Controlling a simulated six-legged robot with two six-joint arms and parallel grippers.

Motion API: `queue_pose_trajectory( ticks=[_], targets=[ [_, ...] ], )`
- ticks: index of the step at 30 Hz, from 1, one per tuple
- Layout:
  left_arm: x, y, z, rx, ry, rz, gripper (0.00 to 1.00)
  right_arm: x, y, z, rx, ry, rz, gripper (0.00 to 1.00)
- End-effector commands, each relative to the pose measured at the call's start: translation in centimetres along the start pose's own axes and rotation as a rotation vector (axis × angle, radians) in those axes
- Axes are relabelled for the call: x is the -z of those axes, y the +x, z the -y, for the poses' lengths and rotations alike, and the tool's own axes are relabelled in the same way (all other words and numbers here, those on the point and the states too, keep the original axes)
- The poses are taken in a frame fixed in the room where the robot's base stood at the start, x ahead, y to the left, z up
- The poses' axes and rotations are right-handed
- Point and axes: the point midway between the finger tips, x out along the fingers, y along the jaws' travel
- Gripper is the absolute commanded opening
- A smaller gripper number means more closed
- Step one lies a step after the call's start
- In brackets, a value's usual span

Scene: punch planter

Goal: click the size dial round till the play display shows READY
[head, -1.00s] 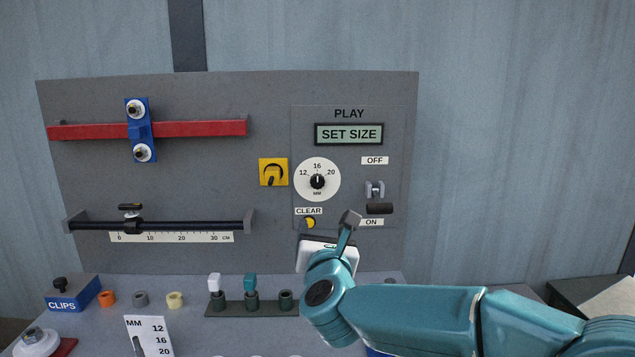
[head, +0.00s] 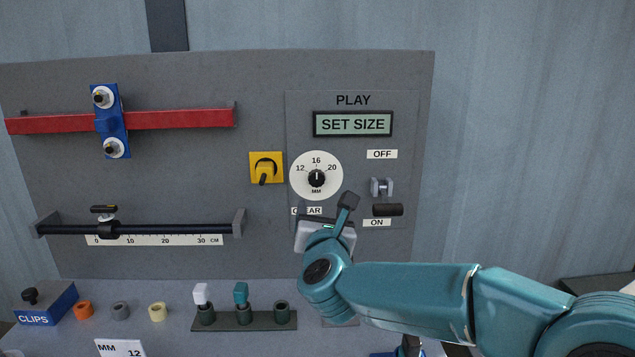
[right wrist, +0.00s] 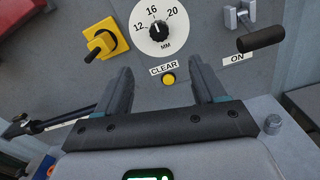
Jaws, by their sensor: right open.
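The size dial (head: 316,178) is a black knob on a white round plate marked 12, 16 and 20 MM. Its white pointer line points up at 16. The play display (head: 353,124) reads SET SIZE. My right gripper (head: 325,205) is open and empty, just below the dial in the head view. In the right wrist view the dial (right wrist: 159,29) is beyond and above the spread fingers, and nothing is between them but the panel with the yellow CLEAR button (right wrist: 168,79). My left gripper is not in view.
A lever (head: 387,209) sits at ON, right of the dial. A yellow switch (head: 266,168) is left of it. A rail with a scale (head: 140,229) is at lower left. Below, a rack (head: 243,318) and several rings stand on the bench.

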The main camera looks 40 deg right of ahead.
Motion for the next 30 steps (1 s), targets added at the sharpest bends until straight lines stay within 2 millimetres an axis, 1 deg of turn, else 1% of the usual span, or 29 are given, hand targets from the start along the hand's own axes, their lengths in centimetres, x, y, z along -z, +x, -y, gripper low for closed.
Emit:
queue_pose_trajectory(
  ticks=[5,12,15,18,21,24,30],
  targets=[
    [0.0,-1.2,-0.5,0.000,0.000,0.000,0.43,-0.2,3.6,0.0,0.004,-0.004,-0.003,0.69],
    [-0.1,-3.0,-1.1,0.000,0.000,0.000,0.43,-0.2,9.4,0.0,0.003,-0.003,-0.003,0.69],
    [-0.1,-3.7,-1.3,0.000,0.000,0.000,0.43,-0.2,11.5,0.0,0.002,-0.003,-0.002,0.69],
    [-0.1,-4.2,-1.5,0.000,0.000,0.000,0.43,-0.2,13.2,0.0,0.001,-0.001,-0.002,0.69],
    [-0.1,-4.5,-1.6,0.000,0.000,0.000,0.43,-0.1,14.3,0.0,0.000,-0.001,-0.002,0.69],
    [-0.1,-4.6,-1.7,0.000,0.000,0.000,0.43,0.0,14.9,0.0,-0.001,-0.001,-0.001,0.69],
    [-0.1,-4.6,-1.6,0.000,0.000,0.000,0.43,0.1,15.1,0.0,-0.001,-0.001,-0.001,0.69]
  ],
)
